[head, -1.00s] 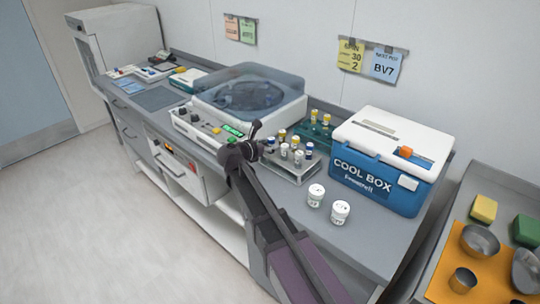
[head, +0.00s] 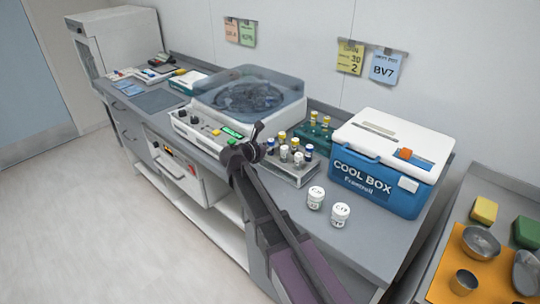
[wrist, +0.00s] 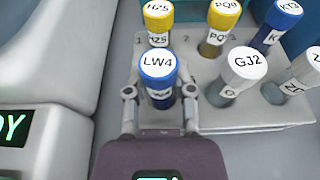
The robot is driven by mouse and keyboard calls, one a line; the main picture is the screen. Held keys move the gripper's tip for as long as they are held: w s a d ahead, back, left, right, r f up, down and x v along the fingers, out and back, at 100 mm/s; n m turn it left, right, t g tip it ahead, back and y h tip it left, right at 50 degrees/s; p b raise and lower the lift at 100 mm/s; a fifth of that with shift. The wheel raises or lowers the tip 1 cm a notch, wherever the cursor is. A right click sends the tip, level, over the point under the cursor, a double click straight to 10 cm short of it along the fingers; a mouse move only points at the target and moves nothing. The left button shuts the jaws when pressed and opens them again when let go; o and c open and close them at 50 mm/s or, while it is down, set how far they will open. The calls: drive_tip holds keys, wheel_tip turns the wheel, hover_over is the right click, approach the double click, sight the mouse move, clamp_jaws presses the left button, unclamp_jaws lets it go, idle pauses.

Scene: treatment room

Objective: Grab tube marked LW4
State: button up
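The tube marked LW4 (wrist: 159,80) has a blue cap with a white label top and stands upright at the front left of the grey rack (wrist: 240,118). In the wrist view my gripper (wrist: 159,93) has one finger on each side of this tube, with small gaps showing, so it looks open around it. In the head view my gripper (head: 257,142) is at the left end of the grey rack (head: 292,176), and the arm hides part of that end. I cannot make out LW4 there.
Tubes H25 (wrist: 158,20), PQ9 (wrist: 216,25) and GJ2 (wrist: 231,75) stand close by in the rack. A centrifuge (head: 245,95) is left of it, a cool box (head: 390,160) right. Two white jars (head: 340,214) stand in front of the cool box.

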drive_tip(key=shift+r, duration=0.1)
idle(0.4)
wheel_tip(320, 180, up, 10)
drive_tip(key=p, duration=1)
idle(0.6)
